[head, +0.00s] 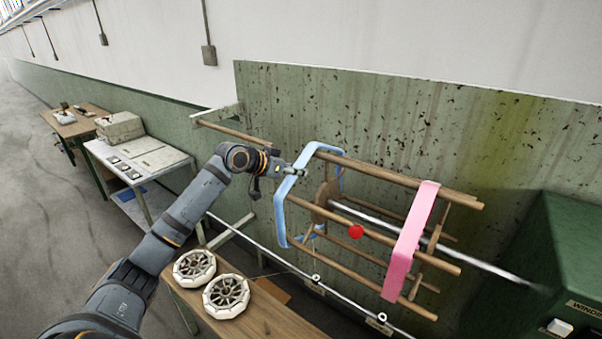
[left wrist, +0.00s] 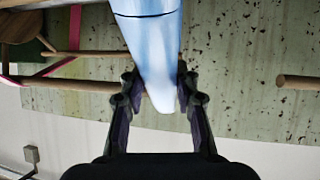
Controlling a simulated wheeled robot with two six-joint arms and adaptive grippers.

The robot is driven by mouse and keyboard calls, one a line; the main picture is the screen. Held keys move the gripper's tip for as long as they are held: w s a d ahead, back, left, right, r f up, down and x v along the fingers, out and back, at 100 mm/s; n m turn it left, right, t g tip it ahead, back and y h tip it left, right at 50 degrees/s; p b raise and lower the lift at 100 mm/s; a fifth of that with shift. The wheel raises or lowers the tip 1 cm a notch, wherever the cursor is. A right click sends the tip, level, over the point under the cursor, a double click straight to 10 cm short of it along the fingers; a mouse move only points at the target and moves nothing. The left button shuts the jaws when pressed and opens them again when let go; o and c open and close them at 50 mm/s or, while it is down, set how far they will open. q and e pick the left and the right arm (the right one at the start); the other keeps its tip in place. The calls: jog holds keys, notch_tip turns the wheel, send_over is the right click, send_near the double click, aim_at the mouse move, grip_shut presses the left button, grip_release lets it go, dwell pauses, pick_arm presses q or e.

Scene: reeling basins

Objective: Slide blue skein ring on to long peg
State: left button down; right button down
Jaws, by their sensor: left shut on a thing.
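The blue skein ring (head: 280,217) is a large angular loop at the left end of the wooden reel (head: 395,237). The ends of the reel's bars show at the ring; I cannot tell whether it is still around them. My left gripper (head: 298,172) is shut on the ring's upper left side. In the left wrist view the blue band (left wrist: 158,55) stands between my fingertips (left wrist: 156,92). A long wooden peg (head: 235,132) juts from a wall bracket, left of and apart from the ring. A peg end also shows at the right of the left wrist view (left wrist: 300,82). My right gripper is not in view.
A pink skein band (head: 411,240) hangs around the reel's right part. A red ball (head: 356,232) shows in front of the reel. Two white spoked wheels (head: 227,296) lie on a wooden bench (head: 262,318) below. A green cabinet (head: 560,255) stands at the right.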

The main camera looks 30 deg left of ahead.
pick_arm(q)
jog(key=shift+a, duration=0.5)
jog(key=shift+w+a, duration=0.15)
jog(key=shift+a, duration=1.6)
jog(key=a, duration=0.7)
jog(key=shift+w, duration=0.3)
